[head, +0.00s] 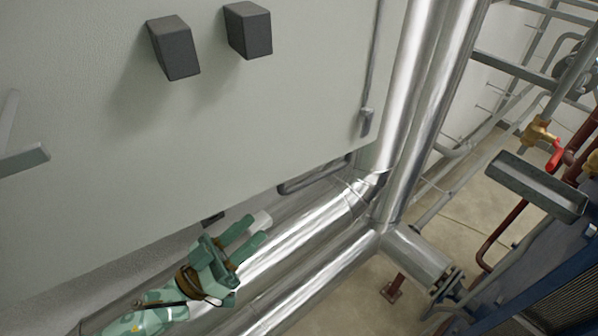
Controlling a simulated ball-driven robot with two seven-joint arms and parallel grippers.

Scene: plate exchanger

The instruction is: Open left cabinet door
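A large pale grey cabinet (230,130) fills the left and upper part of the head view, tilted in the picture. I cannot make out a door seam, so I cannot tell which part is the left door. A light grey lever-like bar (24,160) sticks out at the far left edge; it may be a handle. My green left gripper (260,226) is low in the picture, just below the cabinet's lower edge and in front of silver pipes. Its two fingers are apart with nothing clearly between them. It is well away from the bar. My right gripper is not in view.
Two dark blocks (174,48) (248,30) project from the cabinet face. A thin rod with a grey end piece (366,122) runs along its right side. Thick silver pipes (415,90) pass beside and below.

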